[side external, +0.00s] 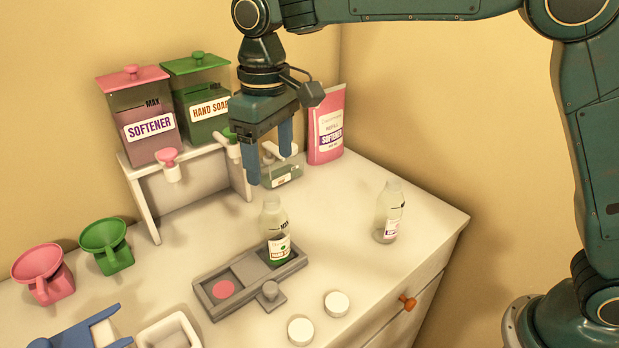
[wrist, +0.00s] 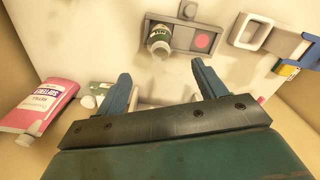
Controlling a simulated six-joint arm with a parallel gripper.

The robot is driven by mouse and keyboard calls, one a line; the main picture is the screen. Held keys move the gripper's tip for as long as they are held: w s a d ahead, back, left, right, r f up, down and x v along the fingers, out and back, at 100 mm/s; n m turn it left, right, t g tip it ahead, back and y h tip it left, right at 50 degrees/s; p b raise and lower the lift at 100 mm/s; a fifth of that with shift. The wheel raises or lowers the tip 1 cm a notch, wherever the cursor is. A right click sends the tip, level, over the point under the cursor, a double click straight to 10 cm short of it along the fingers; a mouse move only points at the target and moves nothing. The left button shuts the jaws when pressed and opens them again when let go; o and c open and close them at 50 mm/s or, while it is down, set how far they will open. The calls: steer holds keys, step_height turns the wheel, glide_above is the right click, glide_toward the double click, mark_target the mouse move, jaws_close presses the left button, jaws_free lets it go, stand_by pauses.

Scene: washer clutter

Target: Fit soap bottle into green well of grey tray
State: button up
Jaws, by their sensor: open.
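The soap bottle (side external: 278,231), clear with green liquid and a green-marked label, stands upright in the right-hand well of the grey tray (side external: 206,300). It covers that well's floor, so I cannot see its colour. The tray's other well has a pink disc (side external: 223,289). In the wrist view the bottle (wrist: 160,42) stands in the tray (wrist: 220,20) at the top, with the pink disc (wrist: 202,40) beside it. My gripper (side external: 268,182) is open and empty, above and behind the bottle, apart from it; its two fingers (wrist: 160,85) show in the wrist view.
A second clear bottle (side external: 389,212) stands at right. Softener (side external: 149,120) and hand soap (side external: 206,100) dispensers sit on a white stand behind my gripper, near a pink refill pouch (side external: 326,125). Two white caps (side external: 337,304) lie in front. Pink (side external: 43,273) and green (side external: 106,244) funnels stand left.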

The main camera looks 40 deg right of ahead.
steer(key=shift+d+r, duration=0.1)
stand_by(0.3)
steer(key=s+d+r+m+t, duration=0.1)
steer(key=s+d+r, duration=0.2)
steer(key=s+d, duration=0.35)
steer(key=s+d+r+m+t, duration=0.1)
steer(key=s+d+r+t, duration=0.15)
steer(key=s+d, duration=0.4)
steer(key=s+d+f+m+t, duration=0.1)
steer(key=s+d+f, duration=0.1)
steer(key=s+d, duration=0.2)
steer(key=s+d+f+m+t, duration=0.1)
steer(key=s+d, duration=0.4)
steer(key=s, duration=0.5)
steer(key=shift+f+m, duration=0.3)
steer(key=shift+f, duration=0.6)
steer(key=shift+w+d, duration=0.1)
steer(key=shift+c, duration=0.2)
